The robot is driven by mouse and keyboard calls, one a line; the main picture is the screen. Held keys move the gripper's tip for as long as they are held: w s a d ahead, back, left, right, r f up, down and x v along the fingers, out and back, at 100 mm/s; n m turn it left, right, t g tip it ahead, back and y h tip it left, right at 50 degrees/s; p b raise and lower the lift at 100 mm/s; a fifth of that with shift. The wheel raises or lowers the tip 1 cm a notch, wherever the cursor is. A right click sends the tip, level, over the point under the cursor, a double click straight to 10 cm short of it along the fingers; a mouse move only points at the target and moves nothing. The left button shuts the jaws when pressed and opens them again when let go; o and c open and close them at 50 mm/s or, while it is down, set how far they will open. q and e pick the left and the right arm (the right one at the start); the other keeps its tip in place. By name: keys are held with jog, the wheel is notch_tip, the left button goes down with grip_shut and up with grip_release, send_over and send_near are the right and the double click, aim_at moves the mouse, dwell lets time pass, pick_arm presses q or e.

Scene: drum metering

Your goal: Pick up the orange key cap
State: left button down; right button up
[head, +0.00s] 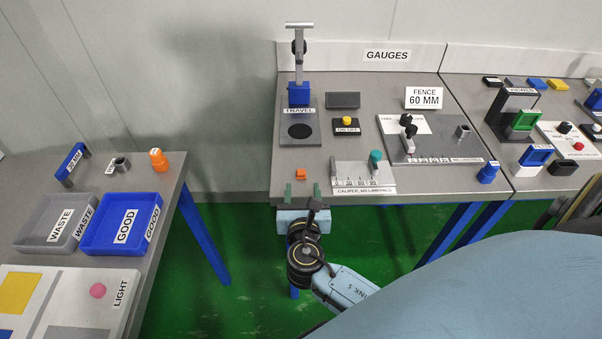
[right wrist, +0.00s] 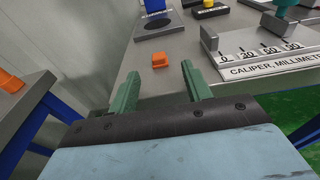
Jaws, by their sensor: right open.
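The orange key cap (head: 300,174) is a small orange block near the front left corner of the gauges table (head: 285,160). In the right wrist view the key cap (right wrist: 159,61) lies just beyond my fingertips, between their lines. My right gripper (head: 302,189) is open and empty at the table's front edge, with its two green fingers pointing at the key cap. The right wrist view shows the gripper (right wrist: 159,72) with a wide gap between the fingers, apart from the key cap. My left gripper is not in view.
The caliper (head: 362,177) stands close to the right of the key cap. The travel gauge (head: 299,120) stands behind it. Bare tabletop surrounds the key cap. A left table holds a grey waste tray (head: 47,246), a blue good tray (head: 96,246) and an orange knob-like piece (head: 158,160).

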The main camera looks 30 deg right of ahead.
aim_at(301, 175)
jog(key=x, duration=0.5)
jog(key=shift+w+r, duration=0.1)
jog(key=shift+w, duration=0.1)
jog(key=shift+c, duration=0.3)
jog(key=shift+a, duration=0.1)
jog(key=c, duration=1)
